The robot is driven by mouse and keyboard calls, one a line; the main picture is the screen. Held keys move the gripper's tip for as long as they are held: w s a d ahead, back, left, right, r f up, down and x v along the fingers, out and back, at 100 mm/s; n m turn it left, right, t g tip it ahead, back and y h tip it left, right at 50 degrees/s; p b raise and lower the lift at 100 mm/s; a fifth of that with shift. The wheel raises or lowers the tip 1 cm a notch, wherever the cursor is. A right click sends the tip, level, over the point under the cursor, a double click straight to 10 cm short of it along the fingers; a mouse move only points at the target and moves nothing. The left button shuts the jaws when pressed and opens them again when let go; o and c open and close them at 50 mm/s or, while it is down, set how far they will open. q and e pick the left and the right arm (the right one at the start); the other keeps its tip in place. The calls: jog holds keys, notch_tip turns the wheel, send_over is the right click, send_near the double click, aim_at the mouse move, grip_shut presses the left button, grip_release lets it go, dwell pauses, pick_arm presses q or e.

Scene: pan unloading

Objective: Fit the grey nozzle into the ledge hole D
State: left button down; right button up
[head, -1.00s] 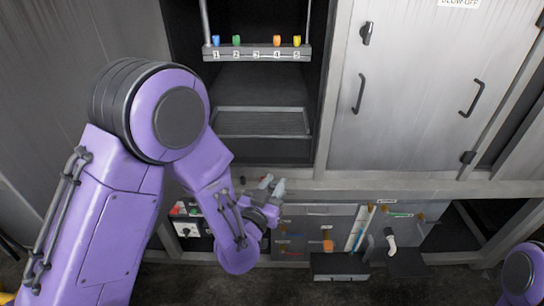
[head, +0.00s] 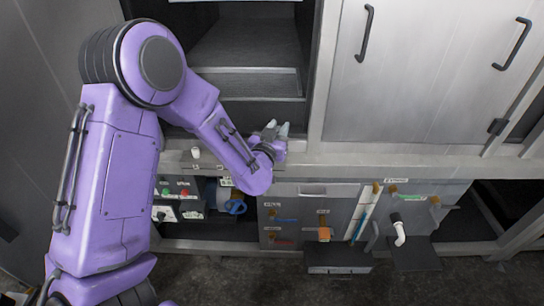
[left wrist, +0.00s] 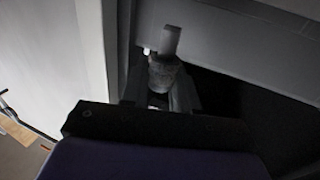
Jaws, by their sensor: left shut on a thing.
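The grey nozzle (left wrist: 170,42) shows in the left wrist view as a short grey cylinder on a wider base, standing up from between my left gripper's (left wrist: 162,85) fingers, which are shut on it. In the head view, my left gripper (head: 277,130) is over the ledge, in front of the open bay, and the nozzle cannot be made out clearly there. The grey ledge (head: 400,160) runs across below the bay and the cabinet doors. Hole D cannot be made out in either view. My right gripper is not in view.
A small white piece (head: 195,152) stands on the ledge left of my gripper. The right part of the ledge looks clear.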

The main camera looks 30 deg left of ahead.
pick_arm(q)
jog(key=shift+n+y, duration=0.3)
jog(key=shift+y, duration=0.1)
jog(key=shift+w+a+f+b, duration=0.15)
jog(key=shift+a+f+b, duration=0.55)
jog(key=shift+f, duration=0.45)
jog(key=shift+w+a+f+b, duration=0.15)
jog(key=shift+a+f+b, duration=0.3)
jog(key=shift+f+b, duration=0.65)
jog(key=shift+w+a+f+b, duration=0.15)
jog(key=shift+a+f+b, duration=0.5)
jog(key=shift+f, duration=0.7)
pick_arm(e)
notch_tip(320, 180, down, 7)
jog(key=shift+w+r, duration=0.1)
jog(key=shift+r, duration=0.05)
pick_arm(q)
jog(key=shift+f+b, duration=1.05)
jog(key=shift+f, duration=0.5)
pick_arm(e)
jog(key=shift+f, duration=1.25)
pick_arm(q)
jog(key=c, duration=0.8)
grip_release()
